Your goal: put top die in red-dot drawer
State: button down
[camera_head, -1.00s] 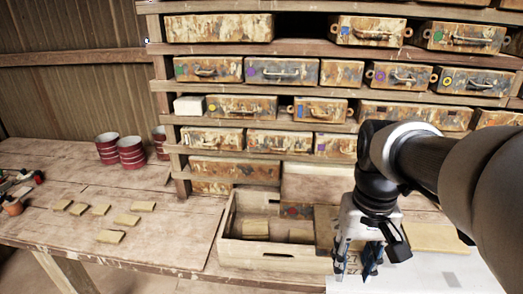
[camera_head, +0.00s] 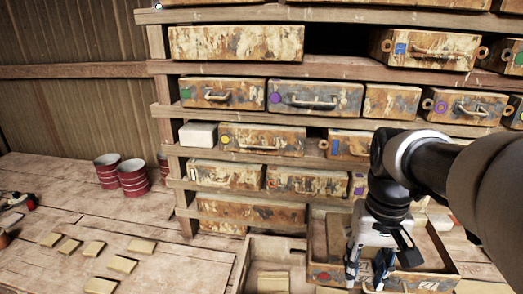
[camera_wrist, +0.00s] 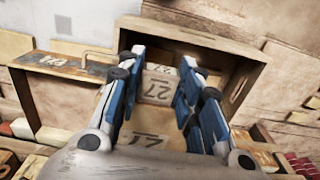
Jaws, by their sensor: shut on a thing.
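The red-dot drawer (camera_head: 440,236) is open at the lower right of the head view. A red mark shows at the left of its rusty front. My gripper (camera_head: 370,280) points down in front of it, overlapping its front in the picture. In the wrist view, my gripper (camera_wrist: 162,60) is shut on a pale die (camera_wrist: 157,90) marked 27, held between the blue fingers. A second 27 shows on the pale surface nearer the camera. A rusty drawer front with a metal handle shows at the left there. I cannot tell whether the die is above the drawer or before it.
A wooden crate (camera_head: 243,268) with tan tiles stands left of the drawer; it seems to show in the wrist view too. Rusty drawers fill the shelves behind.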

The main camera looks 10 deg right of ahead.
jog(key=w+d+f, duration=0.1)
jog(key=w, duration=0.2)
jog(key=w+d+f, duration=0.1)
jog(key=w, duration=0.2)
jog(key=w+f, duration=0.1)
jog(key=w, duration=0.2)
jog(key=shift+w+d+f+b, duration=0.1)
jog(key=shift+w+d+b, duration=0.25)
jog(key=shift+w+d, duration=0.05)
jog(key=shift+f+b, duration=0.55)
jog(key=shift+f, duration=0.45)
jog(key=c, duration=1.1)
grip_release()
jog(key=shift+o, duration=0.2)
jog(key=shift+s+f, duration=0.1)
